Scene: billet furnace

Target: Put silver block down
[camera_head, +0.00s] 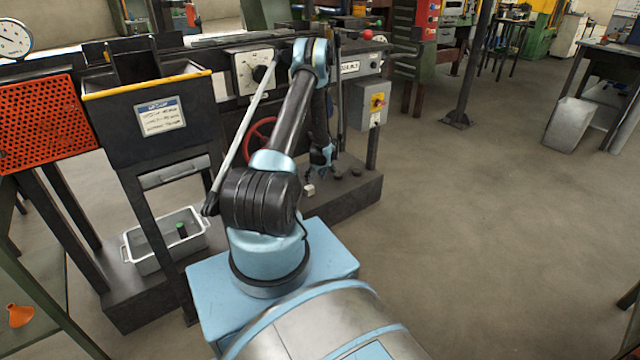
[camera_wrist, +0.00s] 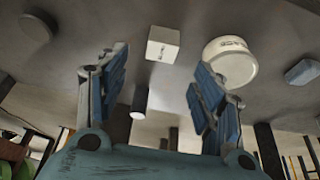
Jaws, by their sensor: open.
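A small pale block, silver-white (camera_wrist: 163,44), shows in the wrist view just beyond my fingertips, apart from both fingers. In the head view a small pale block (camera_head: 309,190) sits on the dark base of the machine, just below my gripper (camera_head: 321,163). In the wrist view my gripper (camera_wrist: 158,78) is open, with its two blue-padded fingers spread wide and nothing gripped between them. The upper arm and the dark machine post partly crowd the gripper in the head view.
In the wrist view, a white round lettered object (camera_wrist: 230,62) lies near the right finger, with a bluish box (camera_wrist: 303,72) farther right. In the head view, a grey tray (camera_head: 150,262) stands at left and a red handwheel (camera_head: 262,138) behind my arm.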

